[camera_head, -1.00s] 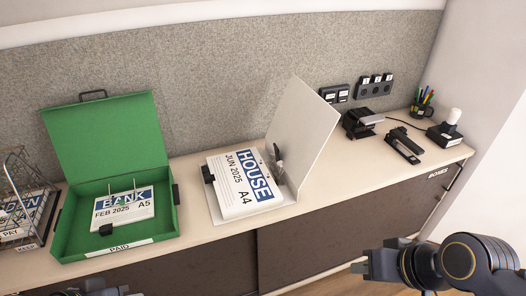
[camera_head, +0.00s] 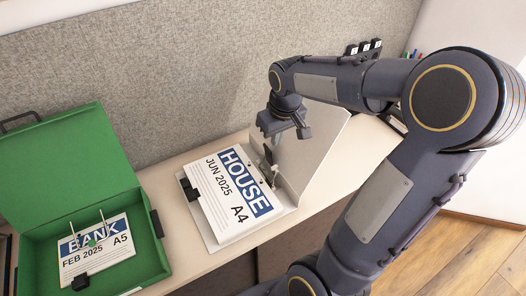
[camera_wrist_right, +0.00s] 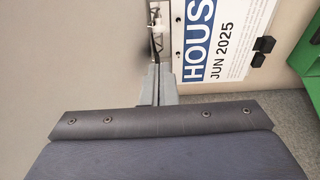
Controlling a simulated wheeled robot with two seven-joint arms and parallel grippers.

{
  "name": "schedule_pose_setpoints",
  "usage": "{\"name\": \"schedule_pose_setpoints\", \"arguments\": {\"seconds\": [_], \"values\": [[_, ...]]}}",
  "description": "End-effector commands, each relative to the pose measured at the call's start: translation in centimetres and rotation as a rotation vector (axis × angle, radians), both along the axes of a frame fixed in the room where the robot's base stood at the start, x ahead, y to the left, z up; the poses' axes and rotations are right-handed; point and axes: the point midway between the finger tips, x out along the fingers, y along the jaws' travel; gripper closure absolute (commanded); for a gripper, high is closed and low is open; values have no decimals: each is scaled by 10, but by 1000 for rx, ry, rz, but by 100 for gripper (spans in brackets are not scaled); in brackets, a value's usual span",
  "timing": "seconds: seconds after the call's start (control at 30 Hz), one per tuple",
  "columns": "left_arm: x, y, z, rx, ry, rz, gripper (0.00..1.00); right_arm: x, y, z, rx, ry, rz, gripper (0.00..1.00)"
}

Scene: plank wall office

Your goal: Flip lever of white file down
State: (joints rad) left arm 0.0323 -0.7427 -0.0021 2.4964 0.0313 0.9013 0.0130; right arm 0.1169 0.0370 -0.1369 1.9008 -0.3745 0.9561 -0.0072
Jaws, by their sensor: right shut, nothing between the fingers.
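The white file (camera_head: 311,160) lies open on the cabinet top, its cover standing up on the right. Its sheet (camera_head: 232,190) reads HOUSE, JUN 2025, A4, with a black clip at its left edge. The metal lever (camera_head: 268,165) is at the hinge side beside the sheet, partly hidden by my gripper. My right gripper (camera_head: 268,136) is above the lever, shut and empty. In the right wrist view, the shut fingers (camera_wrist_right: 158,72) point at the lever mechanism (camera_wrist_right: 156,32), close to it; I cannot tell whether they touch. My left gripper is not in view.
A green box (camera_head: 150,262) stands open at the left, holding a BANK sheet (camera_head: 97,248). A grey fabric panel (camera_head: 190,80) rises behind. My right arm covers much of the right side of the cabinet top. Black switches (camera_head: 363,47) sit on the panel.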

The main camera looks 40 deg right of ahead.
Motion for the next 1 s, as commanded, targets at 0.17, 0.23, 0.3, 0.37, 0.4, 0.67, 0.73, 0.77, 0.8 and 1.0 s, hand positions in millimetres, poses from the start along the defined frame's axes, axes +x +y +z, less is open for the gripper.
{"name": "schedule_pose_setpoints", "arguments": {"seconds": [0.17, 0.23, 0.3, 0.37, 0.4, 0.67, 0.73, 0.77, 0.8, 1.0], "values": [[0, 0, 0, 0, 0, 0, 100, 0, 0, -1, 1, 0, 0, 100], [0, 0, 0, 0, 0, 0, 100, 1, 0, -6, 1, 1, -1, 100], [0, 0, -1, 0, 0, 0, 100, 2, 0, -14, 2, 4, -1, 100], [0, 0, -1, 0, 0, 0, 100, 3, 0, -23, 2, 5, -1, 100], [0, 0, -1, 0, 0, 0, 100, 4, 0, -30, 3, 5, -1, 100], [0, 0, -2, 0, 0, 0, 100, 13, -1, -76, 4, 5, 0, 100], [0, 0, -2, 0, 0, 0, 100, 15, -1, -85, 3, 4, -1, 100], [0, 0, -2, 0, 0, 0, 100, 16, -1, -88, 2, 3, -1, 100], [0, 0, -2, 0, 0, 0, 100, 16, -1, -91, 3, 3, -2, 100], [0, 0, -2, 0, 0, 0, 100, 18, -2, -99, 2, 0, -2, 100]]}}
